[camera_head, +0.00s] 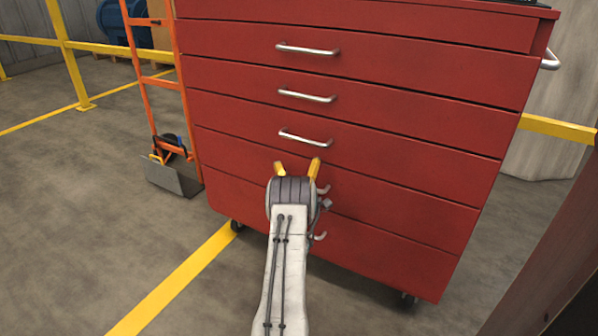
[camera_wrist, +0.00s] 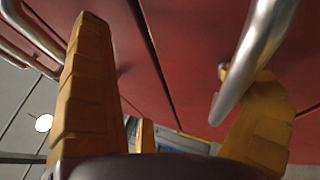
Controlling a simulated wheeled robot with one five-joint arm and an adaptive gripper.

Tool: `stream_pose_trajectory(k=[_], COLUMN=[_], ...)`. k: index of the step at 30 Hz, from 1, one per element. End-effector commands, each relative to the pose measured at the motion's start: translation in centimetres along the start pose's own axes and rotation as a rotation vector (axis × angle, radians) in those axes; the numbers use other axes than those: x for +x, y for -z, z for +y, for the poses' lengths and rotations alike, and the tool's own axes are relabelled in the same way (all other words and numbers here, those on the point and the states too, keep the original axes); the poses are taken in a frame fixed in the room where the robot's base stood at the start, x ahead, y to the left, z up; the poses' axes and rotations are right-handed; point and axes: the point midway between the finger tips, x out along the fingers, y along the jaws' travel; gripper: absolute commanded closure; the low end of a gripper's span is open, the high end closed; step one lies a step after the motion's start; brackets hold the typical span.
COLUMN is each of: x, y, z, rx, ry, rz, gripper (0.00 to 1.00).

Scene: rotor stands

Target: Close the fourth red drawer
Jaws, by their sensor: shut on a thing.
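The red drawer cabinet (camera_head: 400,160) stands in front of me with silver bar handles stacked down its front. My gripper (camera_head: 298,167) is low at the cabinet's middle, at the fourth visible handle (camera_head: 323,190), which is mostly hidden behind it. In the wrist view a silver handle (camera_wrist: 250,60) runs against the right yellow finger of my gripper (camera_wrist: 170,100). The gripper is shut on this handle, though the exact contact is partly hidden. The fourth drawer (camera_head: 400,197) looks nearly level with its neighbours; I cannot tell whether a small gap remains.
An orange hand truck (camera_head: 155,80) stands close at the cabinet's left. Yellow railing (camera_head: 68,60) runs behind, and a brown surface (camera_head: 550,250) fills the lower right. Grey floor lies open at the left, with a yellow stripe (camera_head: 180,280).

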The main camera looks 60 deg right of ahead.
Motion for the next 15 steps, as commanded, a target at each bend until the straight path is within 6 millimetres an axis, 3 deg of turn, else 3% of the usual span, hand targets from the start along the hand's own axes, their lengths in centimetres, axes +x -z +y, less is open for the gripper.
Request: stream_pose_trajectory(k=[1, 4, 5, 7, 15], x=[1.7, 1.7, 0.5, 0.4, -0.9], y=[-1.9, -1.9, -0.6, -0.5, -0.4], z=[4.6, 4.6, 0.8, 0.8, 0.5], rx=[-0.016, -0.016, -0.008, -0.007, -0.006], ry=[-0.135, -0.135, -0.016, -0.015, -0.014], rz=[-0.044, -0.044, -0.009, -0.009, -0.007], gripper=[0.26, 0.26, 0.29, 0.37, 0.48])
